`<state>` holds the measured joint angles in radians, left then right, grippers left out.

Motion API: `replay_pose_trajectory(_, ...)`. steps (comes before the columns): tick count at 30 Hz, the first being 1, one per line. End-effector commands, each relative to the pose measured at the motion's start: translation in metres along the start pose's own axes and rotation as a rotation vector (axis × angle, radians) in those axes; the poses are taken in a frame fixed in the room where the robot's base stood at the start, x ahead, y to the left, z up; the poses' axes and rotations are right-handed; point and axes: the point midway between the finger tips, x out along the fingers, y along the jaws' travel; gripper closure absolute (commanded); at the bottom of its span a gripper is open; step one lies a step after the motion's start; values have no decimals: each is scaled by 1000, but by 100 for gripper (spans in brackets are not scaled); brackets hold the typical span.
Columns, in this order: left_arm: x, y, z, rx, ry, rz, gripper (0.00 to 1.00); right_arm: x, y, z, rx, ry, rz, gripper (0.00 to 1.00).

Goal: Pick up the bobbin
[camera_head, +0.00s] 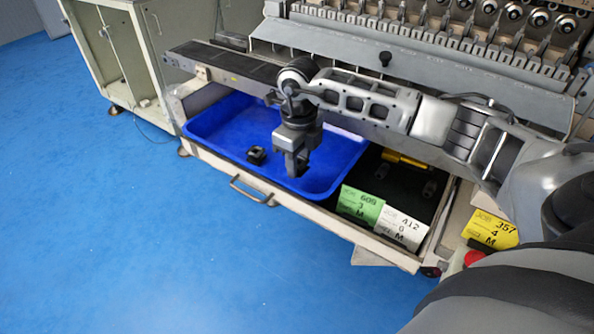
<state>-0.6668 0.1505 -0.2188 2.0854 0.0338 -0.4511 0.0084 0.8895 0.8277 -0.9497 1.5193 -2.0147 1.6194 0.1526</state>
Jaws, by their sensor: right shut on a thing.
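My right gripper (298,168) points down over the right part of the blue tray (345,165). It is shut on a small dark thing, likely a bobbin, which I can hardly make out between the fingers. Another small black bobbin-like piece (256,155) lies on the tray floor, left of the gripper and apart from it. My left gripper is not in view.
The tray sits in an open drawer with a front handle (252,192). Green (361,206), white (401,229) and yellow (491,230) labels are at the right. The coil winder (400,55) stands behind. A cabinet (115,55) is at the upper left.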

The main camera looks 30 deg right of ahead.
Motion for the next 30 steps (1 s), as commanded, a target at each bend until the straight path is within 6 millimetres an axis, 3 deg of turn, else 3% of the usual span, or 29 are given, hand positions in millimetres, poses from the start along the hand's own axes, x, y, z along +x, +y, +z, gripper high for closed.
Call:
replay_pose_trajectory(6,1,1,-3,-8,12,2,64,-51,3,-46,0,2,-8,87)
replay_pose_trajectory(15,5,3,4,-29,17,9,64,-79,11,-112,2,6,-6,87)
replay_pose_trajectory(21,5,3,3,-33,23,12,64,-89,13,-131,2,4,-3,87)
replay_pose_trajectory(30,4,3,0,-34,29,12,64,-91,14,-134,1,4,-1,87)
